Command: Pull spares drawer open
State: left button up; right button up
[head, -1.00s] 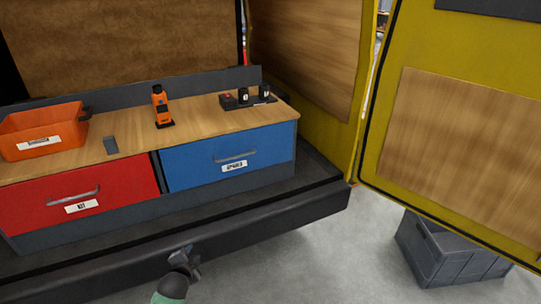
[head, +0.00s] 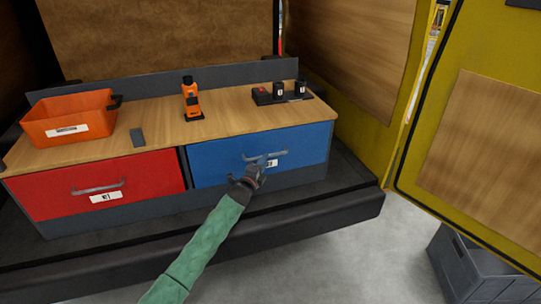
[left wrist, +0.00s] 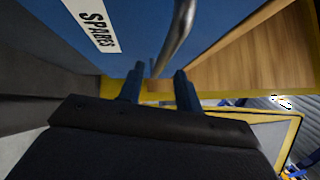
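The blue spares drawer (head: 215,168) is shut, its front flush in the cabinet. Its metal handle (head: 266,155) is above the white label, which my left gripper partly covers in the head view. My left gripper (head: 256,170) is just in front of the drawer, at the handle's lower left. In the left wrist view its two fingers (left wrist: 158,82) are apart, with the handle (left wrist: 178,38) showing ahead of and between them. I cannot tell whether they touch it. The SPARES label (left wrist: 93,22) is also in that view. My right gripper is not in view.
A red drawer (head: 60,190) is shut at the left. On the wooden top (head: 160,134) stand an orange bin (head: 68,118), an orange device (head: 192,100) and a black charger block (head: 265,97). A yellow door (head: 425,190) and a grey crate (head: 470,265) are at the right.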

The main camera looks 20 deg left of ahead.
pick_arm(q)
jog(key=x, duration=0.3)
jog(key=shift+w+r+p, duration=0.1)
jog(key=shift+w+p, duration=0.1)
jog(key=shift+p, duration=0.1)
jog(key=shift+w+d, duration=0.1)
jog(key=shift+w, duration=0.4)
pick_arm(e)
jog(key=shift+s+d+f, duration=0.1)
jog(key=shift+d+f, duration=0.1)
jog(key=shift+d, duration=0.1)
pick_arm(q)
jog(key=shift+c, duration=0.4)
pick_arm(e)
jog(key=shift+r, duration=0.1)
pick_arm(q)
grip_shut()
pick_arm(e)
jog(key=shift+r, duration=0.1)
